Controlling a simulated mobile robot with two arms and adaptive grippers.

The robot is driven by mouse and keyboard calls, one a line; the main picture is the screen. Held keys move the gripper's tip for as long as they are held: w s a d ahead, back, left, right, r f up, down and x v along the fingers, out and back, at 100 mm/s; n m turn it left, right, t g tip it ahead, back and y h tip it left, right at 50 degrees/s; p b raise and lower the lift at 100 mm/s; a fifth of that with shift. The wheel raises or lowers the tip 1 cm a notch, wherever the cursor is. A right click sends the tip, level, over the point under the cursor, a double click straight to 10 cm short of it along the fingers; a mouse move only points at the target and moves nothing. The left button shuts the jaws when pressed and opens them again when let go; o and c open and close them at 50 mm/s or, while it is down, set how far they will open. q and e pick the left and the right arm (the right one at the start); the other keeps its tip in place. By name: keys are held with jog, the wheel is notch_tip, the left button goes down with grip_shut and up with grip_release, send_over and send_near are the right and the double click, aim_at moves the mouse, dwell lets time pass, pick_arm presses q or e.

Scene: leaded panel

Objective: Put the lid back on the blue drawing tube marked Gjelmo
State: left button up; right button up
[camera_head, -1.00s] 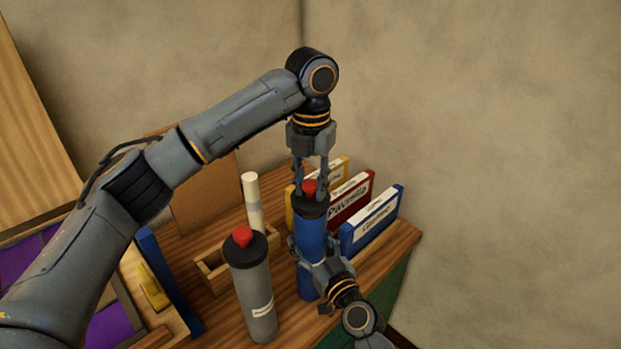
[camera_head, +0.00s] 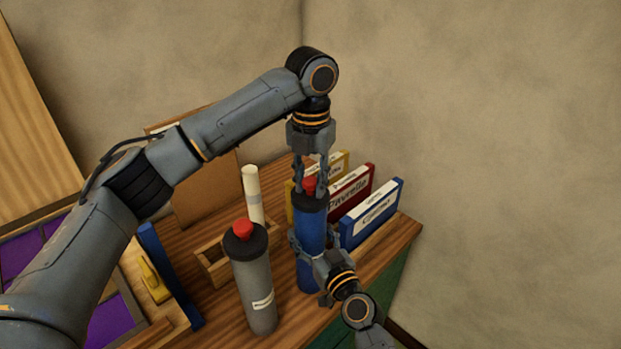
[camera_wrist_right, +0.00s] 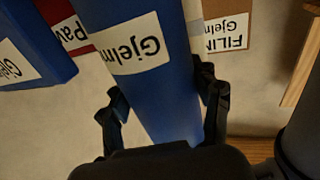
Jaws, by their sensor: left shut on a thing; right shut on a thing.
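The blue drawing tube (camera_head: 312,236) stands upright on the wooden table in the head view. In the right wrist view its white label (camera_wrist_right: 128,45) reads "Gjelm", partly cut off. My left gripper (camera_head: 310,188) comes down from above and is shut on the lid's knob. My right gripper (camera_head: 308,250) is shut around the tube's lower half; its fingers flank the tube in the right wrist view (camera_wrist_right: 163,105).
A grey tube (camera_head: 255,285) with a black and red lid stands left of the blue one. A wooden holder (camera_head: 217,272) with a white roll (camera_head: 253,195) is behind it. Yellow, red (camera_head: 352,190) and blue (camera_head: 371,215) labelled boxes stand behind, to the right. The table's right edge is close.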

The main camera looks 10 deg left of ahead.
pick_arm(q)
jog(key=shift+f, duration=0.3)
jog(key=o, duration=1)
notch_tip(320, 180, up, 12)
jog(key=shift+r, duration=0.1)
pick_arm(e)
jog(key=o, duration=1.8)
